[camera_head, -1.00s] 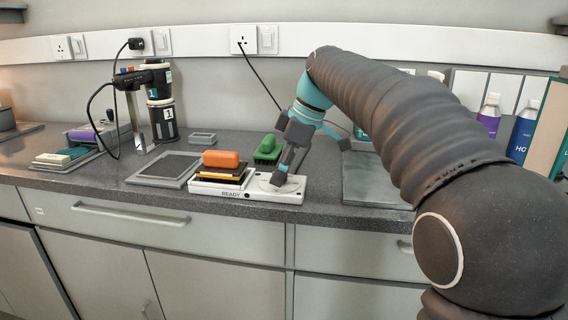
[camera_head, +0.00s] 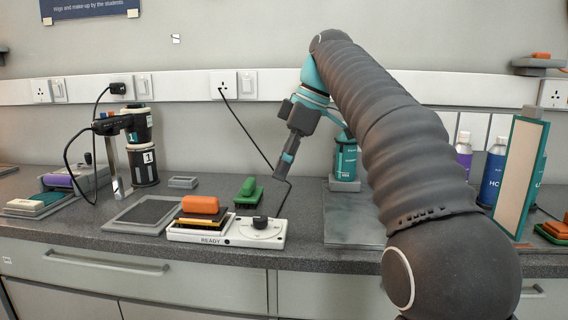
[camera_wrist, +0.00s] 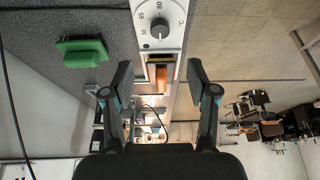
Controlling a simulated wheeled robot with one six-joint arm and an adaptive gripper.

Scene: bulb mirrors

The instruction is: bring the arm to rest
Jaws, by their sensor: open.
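My gripper (camera_head: 286,160) hangs in the air above the counter, over the right side of the white device marked READY (camera_head: 212,239). It holds nothing. In the wrist view my gripper (camera_wrist: 163,85) shows its two fingers spread wide apart, with the device's dial (camera_wrist: 159,28) beyond them. The dial also shows in the head view (camera_head: 260,222), clear of the fingers. My arm reaches in from the right side of the head view.
An orange block (camera_head: 200,204) sits on the device's left part. A green-handled piece (camera_head: 248,193) stands behind it. A dark pad (camera_head: 147,213) lies left, a grey plate (camera_head: 350,219) right. Bottles (camera_head: 492,172) and an upright framed panel (camera_head: 521,178) stand farther right.

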